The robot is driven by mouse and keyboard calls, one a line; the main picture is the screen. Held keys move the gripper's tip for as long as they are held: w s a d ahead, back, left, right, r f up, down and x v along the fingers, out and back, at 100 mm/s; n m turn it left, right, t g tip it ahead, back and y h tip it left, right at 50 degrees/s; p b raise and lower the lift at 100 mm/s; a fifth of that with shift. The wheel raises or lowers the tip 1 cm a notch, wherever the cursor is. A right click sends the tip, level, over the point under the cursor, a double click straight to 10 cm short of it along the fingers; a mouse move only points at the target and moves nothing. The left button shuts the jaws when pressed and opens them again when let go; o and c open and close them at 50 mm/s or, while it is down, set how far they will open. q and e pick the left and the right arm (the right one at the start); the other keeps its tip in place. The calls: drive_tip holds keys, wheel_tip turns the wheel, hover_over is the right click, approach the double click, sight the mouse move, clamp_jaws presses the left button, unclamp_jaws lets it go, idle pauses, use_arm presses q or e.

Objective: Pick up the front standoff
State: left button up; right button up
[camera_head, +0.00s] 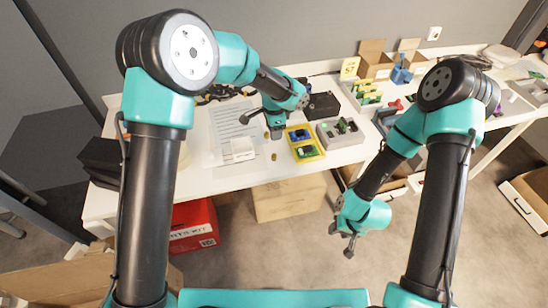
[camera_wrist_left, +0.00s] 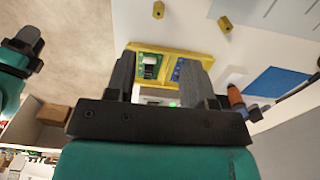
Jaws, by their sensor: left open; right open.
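The front standoff (camera_head: 274,157) is a small gold cylinder on the white table, left of the yellow tray (camera_head: 319,154) and near the table's front edge. In the left wrist view it is the upper gold piece (camera_wrist_left: 158,9). A second gold standoff (camera_wrist_left: 225,24) lies farther back, beside my left gripper in the head view (camera_head: 267,135). My left gripper (camera_head: 277,130) is open and empty above the table, behind the front standoff; its fingers (camera_wrist_left: 160,78) show over the yellow tray in the wrist view. My right gripper (camera_head: 346,243) hangs open in front of the table, over the floor.
The yellow tray holds green and blue boards. A grey tray (camera_head: 340,133) stands to its right. A white block (camera_head: 242,149) and a printed sheet (camera_head: 228,120) lie left of the standoffs. A red box (camera_head: 194,224) and a cardboard carton (camera_head: 289,197) stand under the table.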

use_arm(q)
approach(274, 155)
wheel_tip(274, 155, down, 5)
drive_tip(key=shift+w+f, duration=0.1)
idle(0.4)
drive_tip(key=shift+f, duration=2.6)
clamp_jaws()
